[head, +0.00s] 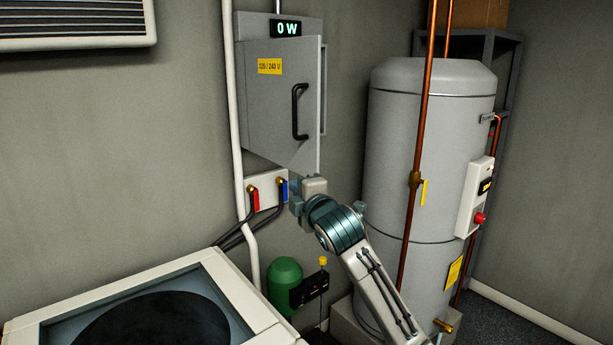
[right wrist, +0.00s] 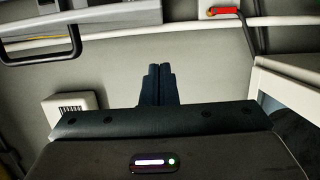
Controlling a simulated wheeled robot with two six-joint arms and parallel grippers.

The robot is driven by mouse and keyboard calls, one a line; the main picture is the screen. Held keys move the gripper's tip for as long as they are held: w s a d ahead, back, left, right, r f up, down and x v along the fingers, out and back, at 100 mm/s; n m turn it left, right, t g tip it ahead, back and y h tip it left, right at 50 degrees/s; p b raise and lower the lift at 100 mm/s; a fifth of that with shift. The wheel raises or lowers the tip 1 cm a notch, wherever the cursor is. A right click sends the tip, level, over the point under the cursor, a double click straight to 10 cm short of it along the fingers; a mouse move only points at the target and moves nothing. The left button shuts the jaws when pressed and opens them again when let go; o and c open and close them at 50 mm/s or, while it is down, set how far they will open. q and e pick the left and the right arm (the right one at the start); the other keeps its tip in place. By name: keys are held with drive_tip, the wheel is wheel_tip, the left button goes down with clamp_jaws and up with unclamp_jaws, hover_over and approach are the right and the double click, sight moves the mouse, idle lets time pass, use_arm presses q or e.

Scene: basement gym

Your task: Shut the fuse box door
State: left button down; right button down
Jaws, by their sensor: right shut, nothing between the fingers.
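The grey fuse box door (head: 277,115) hangs on the wall-mounted fuse box (head: 257,27), with a yellow label and a black vertical handle (head: 295,112). Its right edge stands out from the box, so it is partly open. My right gripper (head: 297,187) is just below the door's lower right corner, its fingers hard to make out there. The right wrist view shows its two dark fingers (right wrist: 158,82) shut together and empty. A black handle (right wrist: 42,52) shows at that view's upper left, apart from the fingers. My left gripper is not in view.
A tall grey tank (head: 395,150) with copper pipes stands right of my right arm. Red and blue valve levers (head: 256,199) sit on the wall below the box. A white top-lid machine (head: 235,300) is at lower left, beside a green cylinder (head: 284,278).

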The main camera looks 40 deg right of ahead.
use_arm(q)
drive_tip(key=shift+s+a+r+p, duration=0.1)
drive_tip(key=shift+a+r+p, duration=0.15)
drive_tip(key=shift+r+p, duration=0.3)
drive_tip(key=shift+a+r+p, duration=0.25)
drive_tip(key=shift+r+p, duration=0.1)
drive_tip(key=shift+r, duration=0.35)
use_arm(e)
drive_tip(key=w+d, duration=0.1)
drive_tip(key=d, duration=0.1)
drive_tip(key=w+d, duration=0.1)
drive_tip(key=d, duration=0.1)
drive_tip(key=shift+w+d, duration=0.2)
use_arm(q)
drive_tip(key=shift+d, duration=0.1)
use_arm(e)
drive_tip(key=shift+d, duration=0.1)
